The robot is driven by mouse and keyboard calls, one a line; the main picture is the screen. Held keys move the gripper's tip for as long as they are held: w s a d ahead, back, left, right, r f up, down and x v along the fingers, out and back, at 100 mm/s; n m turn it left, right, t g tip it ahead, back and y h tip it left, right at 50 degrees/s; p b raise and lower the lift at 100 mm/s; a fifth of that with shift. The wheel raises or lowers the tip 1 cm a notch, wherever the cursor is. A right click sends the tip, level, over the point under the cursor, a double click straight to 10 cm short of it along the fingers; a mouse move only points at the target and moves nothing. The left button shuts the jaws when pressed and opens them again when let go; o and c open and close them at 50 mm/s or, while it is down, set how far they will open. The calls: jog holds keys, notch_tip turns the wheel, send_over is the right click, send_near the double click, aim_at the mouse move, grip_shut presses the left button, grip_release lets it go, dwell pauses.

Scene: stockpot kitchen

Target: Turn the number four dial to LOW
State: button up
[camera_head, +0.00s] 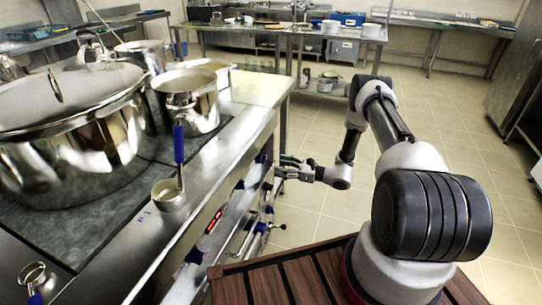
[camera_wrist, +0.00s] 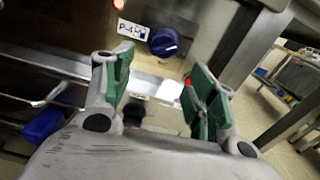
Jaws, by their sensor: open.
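A round blue dial (camera_wrist: 164,42) with a pale mark shows in the wrist view on the steel front panel. A white label (camera_wrist: 132,30) left of it seems to read P-4; I cannot read the dial's setting clearly. My gripper (camera_wrist: 155,78) is open, with green pads apart and nothing between them. The dial lies beyond the fingertips, between them across the picture, and looks clear of both. In the head view my gripper (camera_head: 288,170) is beside the stove front, near its far end. Small blue parts show along that front; which one is this dial is unclear.
Large steel pots (camera_head: 75,130) and a ladle with a blue handle (camera_head: 179,150) are on the cooktop. A red-lit display (camera_head: 213,221) and bar handles line the front. A blue block (camera_wrist: 43,124) is at lower left in the wrist view. Tiled floor (camera_head: 325,215) is open right.

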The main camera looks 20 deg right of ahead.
aim_at(265, 158)
jog(key=shift+t, duration=0.3)
jog(key=shift+r+x, duration=0.2)
jog(key=shift+x, duration=1.8)
jog(key=shift+r+x, duration=0.25)
jog(key=shift+x, duration=1.7)
jog(key=c, duration=1)
